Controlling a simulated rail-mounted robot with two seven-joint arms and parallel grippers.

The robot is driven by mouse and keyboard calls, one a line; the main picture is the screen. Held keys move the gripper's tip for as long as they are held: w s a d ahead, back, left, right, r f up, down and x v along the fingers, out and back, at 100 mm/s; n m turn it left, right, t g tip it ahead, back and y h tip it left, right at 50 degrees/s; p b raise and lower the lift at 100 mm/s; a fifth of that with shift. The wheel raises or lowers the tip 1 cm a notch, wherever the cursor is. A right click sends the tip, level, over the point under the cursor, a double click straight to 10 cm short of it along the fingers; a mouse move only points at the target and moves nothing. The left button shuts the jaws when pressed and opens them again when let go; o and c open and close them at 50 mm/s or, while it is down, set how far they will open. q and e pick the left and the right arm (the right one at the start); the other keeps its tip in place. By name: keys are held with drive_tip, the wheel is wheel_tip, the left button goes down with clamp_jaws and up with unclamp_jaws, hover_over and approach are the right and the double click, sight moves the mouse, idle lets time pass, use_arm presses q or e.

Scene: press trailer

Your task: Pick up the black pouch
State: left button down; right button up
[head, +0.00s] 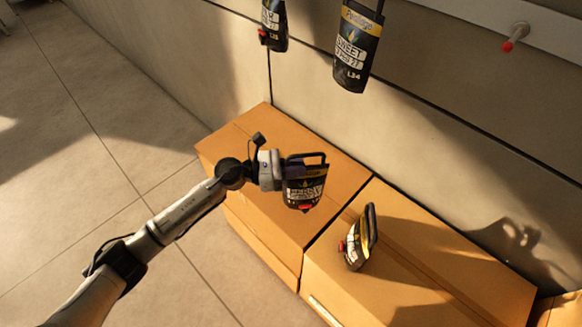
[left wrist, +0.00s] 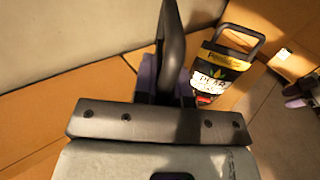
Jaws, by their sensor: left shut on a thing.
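My left gripper (head: 280,172) is shut on a black pouch (head: 303,190) with a looped handle, a yellow band and a white label. It holds the pouch over the orange cabinets. In the left wrist view the held pouch (left wrist: 171,45) shows edge-on between purple fingertips. A second black pouch (head: 359,240) stands tilted on the nearer cabinet. It also shows in the left wrist view (left wrist: 218,72), its label facing the camera. A dark part with purple tips, which looks like my right gripper (left wrist: 298,94), is partly in the left wrist view; its jaws are unclear.
Two more black pouches, one left (head: 273,25) and one right (head: 357,45), hang in front of the wall, their tops cut off. A red-tipped peg (head: 515,37) sticks out from a pale rail. The orange cabinet top (head: 430,250) is mostly clear. Tiled floor (head: 80,120) is open at left.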

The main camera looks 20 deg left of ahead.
use_arm(q)
drive_tip(key=s+d+r+p, duration=0.1)
drive_tip(key=d+r+p, duration=0.3)
drive_tip(key=d, duration=0.6)
drive_tip(key=shift+r, duration=1.25)
